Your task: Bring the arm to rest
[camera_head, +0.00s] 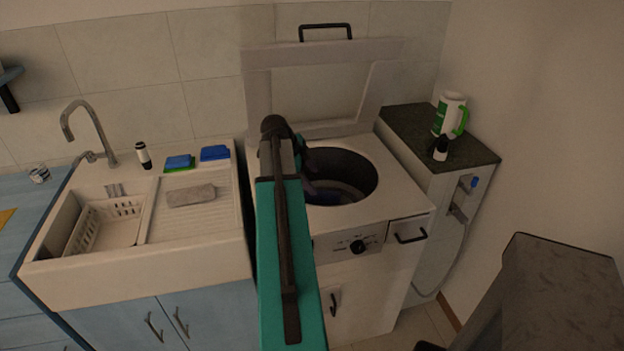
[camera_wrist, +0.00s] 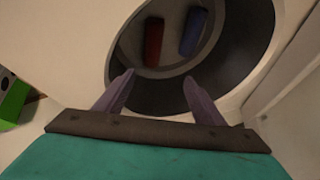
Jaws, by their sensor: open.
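My teal arm reaches forward in the head view, over the front of a white top-loading machine (camera_head: 385,215) with its lid (camera_head: 315,85) raised. My gripper (camera_wrist: 159,78) is open in the wrist view, its two purple fingers apart with nothing between them. The fingers point at the round dark opening (camera_wrist: 245,60), which also shows in the head view (camera_head: 350,175). In the head view the arm hides most of the gripper. A red item (camera_wrist: 153,42) and a blue item (camera_wrist: 194,32) lie inside the drum, beyond the fingertips.
A white sink (camera_head: 130,265) with a tap (camera_head: 85,125) stands left of the machine. Blue and green sponges (camera_head: 180,163) lie by it. The raised lid stands behind the opening.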

